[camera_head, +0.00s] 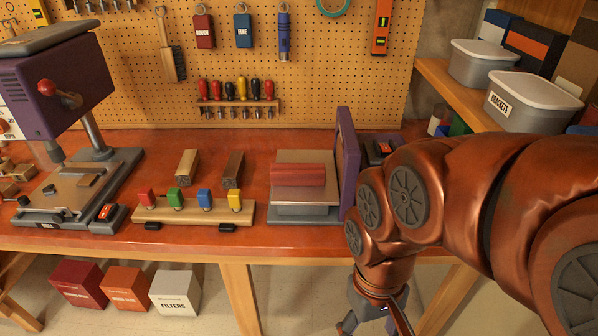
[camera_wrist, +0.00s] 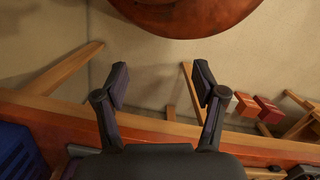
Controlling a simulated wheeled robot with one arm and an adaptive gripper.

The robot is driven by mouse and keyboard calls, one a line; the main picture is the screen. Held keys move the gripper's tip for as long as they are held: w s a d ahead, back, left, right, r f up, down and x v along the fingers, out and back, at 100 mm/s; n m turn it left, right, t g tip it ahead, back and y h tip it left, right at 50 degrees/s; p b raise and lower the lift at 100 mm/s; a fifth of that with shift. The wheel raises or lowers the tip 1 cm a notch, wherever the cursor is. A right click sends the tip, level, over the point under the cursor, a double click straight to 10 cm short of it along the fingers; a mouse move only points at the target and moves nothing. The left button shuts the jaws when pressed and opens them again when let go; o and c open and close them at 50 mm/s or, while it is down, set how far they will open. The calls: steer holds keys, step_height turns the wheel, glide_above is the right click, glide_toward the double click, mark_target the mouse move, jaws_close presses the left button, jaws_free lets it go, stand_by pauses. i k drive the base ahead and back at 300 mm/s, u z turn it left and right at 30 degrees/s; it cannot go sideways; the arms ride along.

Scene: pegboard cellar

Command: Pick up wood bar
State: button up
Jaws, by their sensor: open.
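A light wood bar (camera_head: 187,165) lies on the red-brown workbench (camera_head: 260,147), behind a row of coloured clamp-like pieces. A darker brown bar (camera_head: 232,169) lies just to its right. My gripper (camera_wrist: 161,82) is open and empty in the wrist view, with its two dark fingers spread apart. In the head view it hangs low at the bench's front edge, right of both bars and well apart from them, and is partly cut off by the frame. Neither bar is seen in the wrist view.
A wooden rack (camera_head: 190,213) with red, green, blue and yellow pieces stands in front of the bars. A purple drill press (camera_head: 55,75) is at left. A grey machine with a red block (camera_head: 298,174) and upright purple plate (camera_head: 346,160) stands between the bars and my arm.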

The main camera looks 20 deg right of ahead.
mark_target(299, 174)
steer(key=u, duration=2)
steer(key=i, duration=0.7)
steer(key=z, duration=1.3)
